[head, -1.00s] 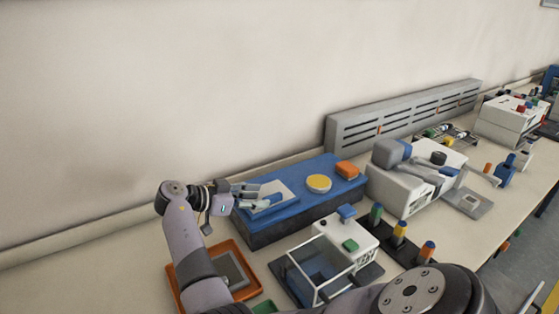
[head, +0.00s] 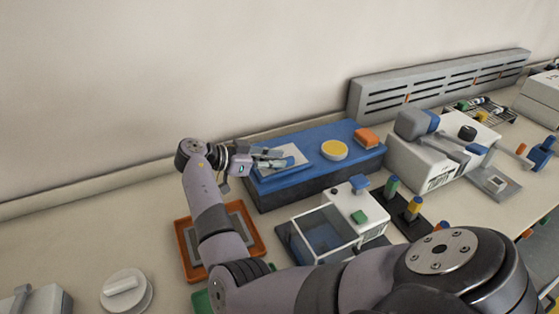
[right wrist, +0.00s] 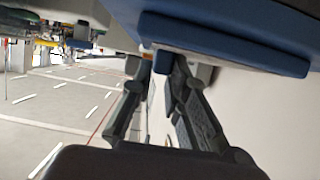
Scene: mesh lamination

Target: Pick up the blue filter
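The blue filter appears to be the small blue piece (head: 290,161) on the pale sheet (head: 296,150), which lies on the blue platform's left end. My right gripper (head: 276,158) is low over the sheet, its fingertips beside that piece and partly covering it. In the right wrist view the two fingers (right wrist: 160,75) stand apart, with a small blue block (right wrist: 163,62) at the gap between the tips. Whether they touch it cannot be told. My left gripper is in neither view.
The blue platform (head: 320,178) also holds a yellow disc (head: 334,150) and an orange block (head: 366,138). An orange tray (head: 184,236) lies under my forearm. A clear-walled box (head: 322,236) and a white machine (head: 425,165) stand to the right. The wall is close behind.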

